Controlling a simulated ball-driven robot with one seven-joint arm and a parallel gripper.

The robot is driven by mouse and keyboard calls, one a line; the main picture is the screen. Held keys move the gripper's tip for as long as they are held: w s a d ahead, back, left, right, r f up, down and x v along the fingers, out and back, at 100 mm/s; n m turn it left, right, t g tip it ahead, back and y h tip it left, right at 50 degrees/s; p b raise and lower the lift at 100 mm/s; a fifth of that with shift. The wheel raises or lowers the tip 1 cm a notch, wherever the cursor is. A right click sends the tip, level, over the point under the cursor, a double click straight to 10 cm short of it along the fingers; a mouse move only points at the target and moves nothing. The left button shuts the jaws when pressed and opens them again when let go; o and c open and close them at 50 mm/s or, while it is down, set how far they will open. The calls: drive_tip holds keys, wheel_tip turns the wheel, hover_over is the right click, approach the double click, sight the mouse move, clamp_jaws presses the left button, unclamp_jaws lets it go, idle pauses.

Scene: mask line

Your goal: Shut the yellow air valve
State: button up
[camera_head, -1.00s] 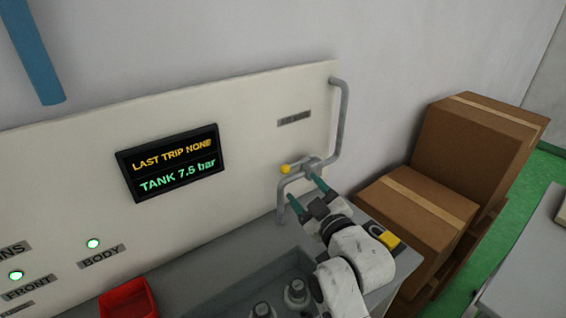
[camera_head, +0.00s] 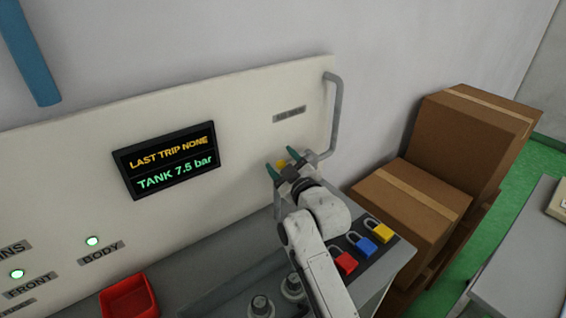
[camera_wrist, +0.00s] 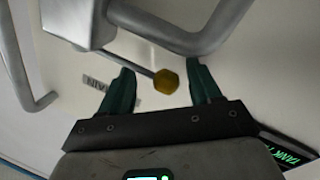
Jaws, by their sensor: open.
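The yellow valve knob (camera_head: 281,163) is at the end of a thin lever on the grey pipe (camera_head: 333,120) in front of the cream panel. In the wrist view the yellow knob (camera_wrist: 166,82) shows between the two teal fingers, with the lever running up and left to a grey valve body (camera_wrist: 70,22). My gripper (camera_head: 285,169) is open, with its fingers on either side of the knob; the wrist view also shows my gripper (camera_wrist: 160,85). I cannot tell whether a finger touches the knob. The arm hides most of the valve in the head view.
The display (camera_head: 166,162) reads TANK 7.5 bar. A red (camera_head: 343,263), a blue (camera_head: 362,245) and a yellow padlock (camera_head: 379,230) lie on the bench's right end. A red bin (camera_head: 129,298) is at lower left. Cardboard boxes (camera_head: 410,212) stand to the right.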

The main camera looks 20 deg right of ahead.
drive_tip(key=shift+f, duration=0.1)
clamp_jaws()
idle(0.4)
